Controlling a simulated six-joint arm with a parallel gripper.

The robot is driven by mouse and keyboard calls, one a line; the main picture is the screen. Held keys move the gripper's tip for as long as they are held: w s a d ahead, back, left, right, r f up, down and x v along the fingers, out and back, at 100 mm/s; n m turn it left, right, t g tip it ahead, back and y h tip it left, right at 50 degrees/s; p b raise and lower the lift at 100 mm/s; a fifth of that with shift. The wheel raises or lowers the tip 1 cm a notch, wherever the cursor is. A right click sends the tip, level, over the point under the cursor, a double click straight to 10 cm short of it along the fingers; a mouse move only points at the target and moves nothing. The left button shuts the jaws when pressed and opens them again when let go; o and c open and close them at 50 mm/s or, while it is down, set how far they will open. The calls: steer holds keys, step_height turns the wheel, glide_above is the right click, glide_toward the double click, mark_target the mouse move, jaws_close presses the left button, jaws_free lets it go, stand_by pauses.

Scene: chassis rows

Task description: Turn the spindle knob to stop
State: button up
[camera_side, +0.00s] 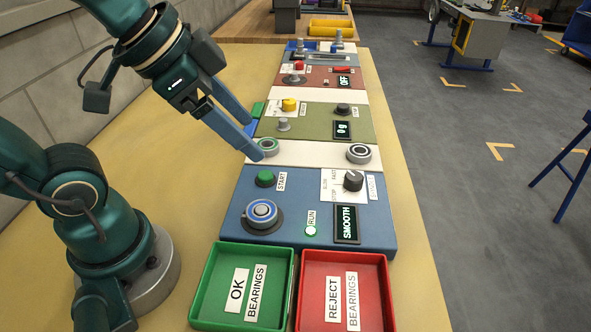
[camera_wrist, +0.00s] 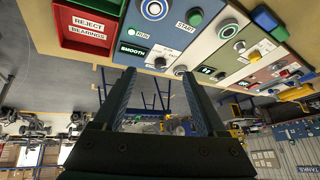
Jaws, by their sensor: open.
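The spindle knob (camera_side: 353,180) is a small black knob on a white scale plate marked STOP, SLOW and FAST, at the right of the blue panel (camera_side: 290,190). Its pointer is too small to read surely. The knob also shows in the wrist view (camera_wrist: 160,62), beyond and between my fingertips. My gripper (camera_side: 256,138) is open and empty, above the left side of the panels, apart from the knob. The blue panel also carries a green START button (camera_side: 265,178), a bearing on the spindle (camera_side: 262,212), a RUN lamp (camera_side: 311,230) that looks lit, and a display (camera_side: 347,224) reading SMOOTH.
A green OK bin (camera_side: 210,290) and a red REJECT bin (camera_side: 380,290) stand in front, both without bearings. Ring-shaped parts (camera_side: 268,147) (camera_side: 360,153) sit on the white strip. Green (camera_side: 365,122) and red panels (camera_side: 330,75) with knobs stand behind. Free table lies at left.

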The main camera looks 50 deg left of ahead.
steer(key=w+d+r+m+h, duration=0.1)
steer(key=w+m, duration=0.2)
steer(key=w, duration=0.3)
steer(key=m+g+h, duration=0.2)
steer(key=m+g, duration=0.1)
steer(key=m, duration=0.1)
glide_above(354, 176)
steer(key=s+a, duration=0.2)
step_height(354, 176, down, 7)
steer(key=shift+n+g, duration=0.3)
steer(key=shift+n, duration=0.1)
steer(key=f, duration=0.4)
steer(key=shift+w+f, duration=0.15)
steer(key=shift+w, duration=0.2)
steer(key=shift+x, duration=2.6)
steer(key=shift+s+a+f, duration=0.1)
jaws_close()
